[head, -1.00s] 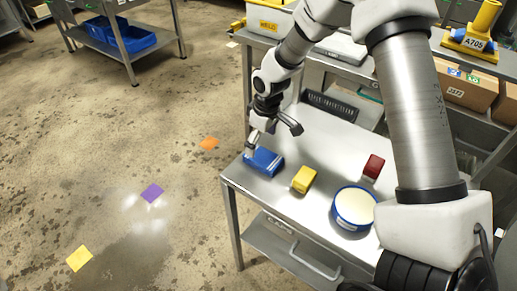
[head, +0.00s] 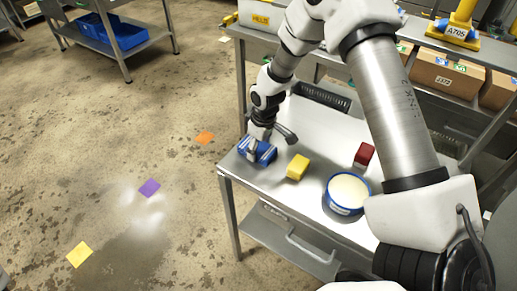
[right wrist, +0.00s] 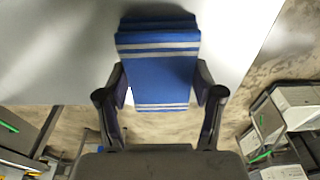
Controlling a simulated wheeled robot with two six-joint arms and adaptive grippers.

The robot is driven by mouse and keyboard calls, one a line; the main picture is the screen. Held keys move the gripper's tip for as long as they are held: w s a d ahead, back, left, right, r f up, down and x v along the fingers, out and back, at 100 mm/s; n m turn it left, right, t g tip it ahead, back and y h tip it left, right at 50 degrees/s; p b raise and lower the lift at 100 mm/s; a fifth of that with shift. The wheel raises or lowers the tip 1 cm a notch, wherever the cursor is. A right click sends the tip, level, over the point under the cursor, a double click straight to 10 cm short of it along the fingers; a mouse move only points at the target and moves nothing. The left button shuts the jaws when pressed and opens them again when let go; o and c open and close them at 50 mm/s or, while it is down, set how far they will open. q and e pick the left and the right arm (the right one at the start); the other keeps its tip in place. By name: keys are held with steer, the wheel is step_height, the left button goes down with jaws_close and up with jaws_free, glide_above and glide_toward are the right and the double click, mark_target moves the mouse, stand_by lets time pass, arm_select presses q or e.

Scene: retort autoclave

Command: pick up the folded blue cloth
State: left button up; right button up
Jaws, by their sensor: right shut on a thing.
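The folded blue cloth (head: 262,153) lies at the left corner of the steel table in the head view. It also shows in the right wrist view (right wrist: 158,70), blue with white stripes. My right gripper (head: 256,148) is down at the cloth, its fingers on both sides of it and shut on it. In the right wrist view the two fingers (right wrist: 160,98) press against the cloth's sides. I cannot tell whether the cloth is clear of the table. My left gripper is not in view.
On the steel table (head: 288,205) stand a yellow block (head: 298,167), a dark red block (head: 364,154) and a round blue tub (head: 346,194) with a cream top. A black ridged tray (head: 322,97) lies behind. Cardboard boxes (head: 445,78) sit on the shelf at right.

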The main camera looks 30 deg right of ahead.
mark_target(259, 148)
steer(key=shift+w+d+r, duration=0.1)
steer(key=shift+w+r, duration=0.15)
steer(key=shift+r, duration=0.35)
steer(key=shift+s+r+b, duration=0.25)
steer(key=shift+r+b, duration=0.25)
steer(key=shift+r, duration=0.55)
steer(key=s+a, duration=0.2)
steer(key=s, duration=0.1)
steer(key=s+a+b, duration=0.1)
steer(key=s+a, duration=0.1)
steer(key=s, duration=0.1)
steer(key=s+a+b, duration=0.1)
steer(key=s+a, duration=0.1)
steer(key=s, duration=0.1)
steer(key=shift+s+r, duration=0.2)
steer(key=shift+r, duration=0.2)
steer(key=s, duration=0.1)
steer(key=s+a, duration=0.2)
steer(key=s, duration=0.1)
steer(key=shift+a+r+p, duration=0.25)
steer(key=shift+r+p, duration=0.15)
steer(key=o, duration=0.4)
steer(key=shift+c, duration=1.5)
